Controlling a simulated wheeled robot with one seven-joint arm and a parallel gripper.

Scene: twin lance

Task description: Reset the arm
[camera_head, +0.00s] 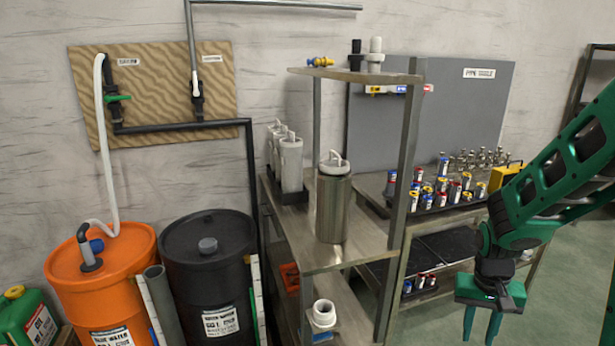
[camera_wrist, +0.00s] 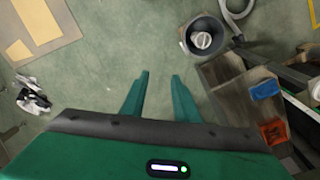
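My gripper (camera_head: 481,325) is at the lower right of the head view, at the end of my green arm, and points down. Its two green fingers are apart with nothing between them. In the wrist view my gripper (camera_wrist: 160,78) also shows both fingers spread over bare green floor. It touches nothing in either view. The lower ends of the fingers are near the bottom edge of the head view.
A metal shelf (camera_head: 362,254) with a steel canister (camera_head: 333,205) stands left of my arm. Behind is a bench with several small bottles (camera_head: 440,194). An orange drum (camera_head: 110,285) and a black drum (camera_head: 205,265) stand at left. The floor (camera_wrist: 110,50) under my gripper is clear.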

